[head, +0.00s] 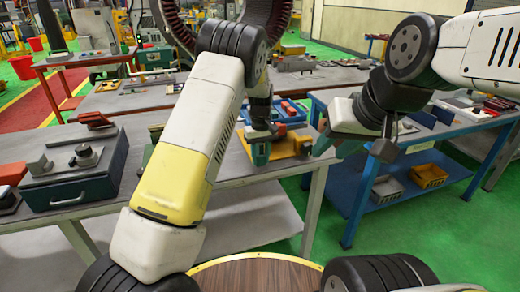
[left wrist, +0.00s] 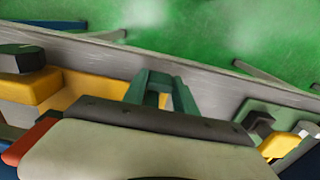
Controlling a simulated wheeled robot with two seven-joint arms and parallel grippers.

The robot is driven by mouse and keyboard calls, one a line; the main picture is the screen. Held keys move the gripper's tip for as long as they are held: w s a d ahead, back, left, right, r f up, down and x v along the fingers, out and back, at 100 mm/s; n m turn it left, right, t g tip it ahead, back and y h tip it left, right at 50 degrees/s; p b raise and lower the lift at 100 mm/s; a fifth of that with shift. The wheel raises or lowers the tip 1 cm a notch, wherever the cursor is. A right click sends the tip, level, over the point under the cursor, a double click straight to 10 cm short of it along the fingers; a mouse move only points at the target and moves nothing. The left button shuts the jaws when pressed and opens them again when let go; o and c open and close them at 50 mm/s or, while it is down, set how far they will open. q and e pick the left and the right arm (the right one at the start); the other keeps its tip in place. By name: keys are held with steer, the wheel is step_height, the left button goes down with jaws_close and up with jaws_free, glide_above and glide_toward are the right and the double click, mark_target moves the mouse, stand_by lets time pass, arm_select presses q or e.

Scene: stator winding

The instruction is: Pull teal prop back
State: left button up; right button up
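My left gripper (head: 261,148) points down over the near table, beside a yellow tray. In the left wrist view its two teal fingers (left wrist: 165,92) stand a little apart, with nothing clearly held between them. My right gripper (head: 335,146) hangs by the table's right end, its teal-tipped fingers apart and empty. I cannot make out a separate teal prop. Teal shows only at the gripper tips, and the left arm and hand hide part of the tray area.
A grey toolbox (head: 75,172) stands at the left. Green floor lies between the tables.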

mark_target(261, 156)
arm_select(q)
steer(key=o, duration=0.4)
steer(key=shift+s, duration=0.15)
steer(key=shift+o, duration=0.2)
step_height(261, 156, up, 7)
steer(key=shift+f, duration=0.1)
steer(key=shift+r, duration=0.55)
